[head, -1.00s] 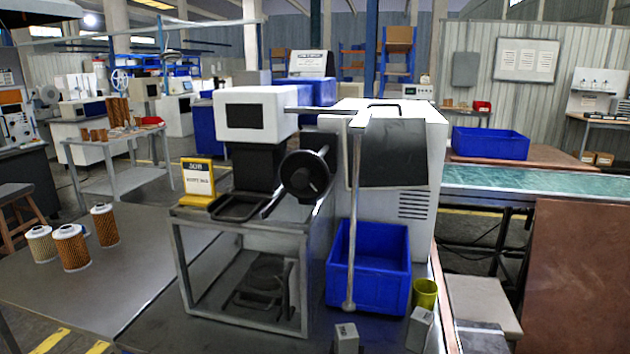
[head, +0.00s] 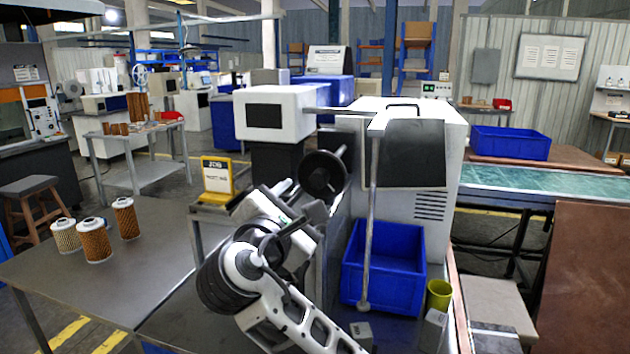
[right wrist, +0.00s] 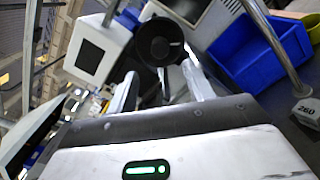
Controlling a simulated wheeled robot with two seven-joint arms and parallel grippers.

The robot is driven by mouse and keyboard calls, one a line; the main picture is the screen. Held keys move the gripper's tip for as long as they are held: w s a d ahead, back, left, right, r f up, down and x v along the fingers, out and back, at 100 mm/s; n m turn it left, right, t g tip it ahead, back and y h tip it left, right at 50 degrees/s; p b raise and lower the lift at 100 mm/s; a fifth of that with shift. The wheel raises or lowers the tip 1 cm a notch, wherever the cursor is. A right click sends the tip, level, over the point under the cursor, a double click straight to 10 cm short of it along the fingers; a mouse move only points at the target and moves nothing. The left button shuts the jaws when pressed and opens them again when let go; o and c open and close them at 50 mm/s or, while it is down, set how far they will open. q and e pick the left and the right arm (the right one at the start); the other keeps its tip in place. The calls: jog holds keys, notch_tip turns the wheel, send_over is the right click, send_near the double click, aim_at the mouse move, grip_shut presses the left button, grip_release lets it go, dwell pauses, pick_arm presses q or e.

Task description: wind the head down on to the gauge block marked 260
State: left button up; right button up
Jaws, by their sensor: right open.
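The white machine housing (head: 285,113) with a dark window sits above a black body; I cannot tell which part is the moving head. A black handwheel (head: 324,176) is on its right side. Two small grey blocks stand on the bench, a left one (head: 361,335) and a right one (head: 434,330), their marks unreadable there. In the right wrist view a block (right wrist: 306,112) reads 260. My right gripper (head: 308,197) is open and empty just in front of the handwheel, which shows beyond its fingers in the right wrist view (right wrist: 160,42). My left gripper is not in view.
A blue bin (head: 384,270), a thin upright post (head: 369,220) and a yellow-green cup (head: 438,294) stand right of the handwheel. A yellow sign (head: 217,180) stands left of it. Several filter cartridges (head: 94,241) stand on the left table, with bare surface around them.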

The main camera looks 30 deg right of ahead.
aim_at(317, 182)
jog(key=p+x, duration=0.1)
jog(key=x, duration=0.8)
jog(key=shift+w+d, duration=0.1)
jog(key=c, duration=1)
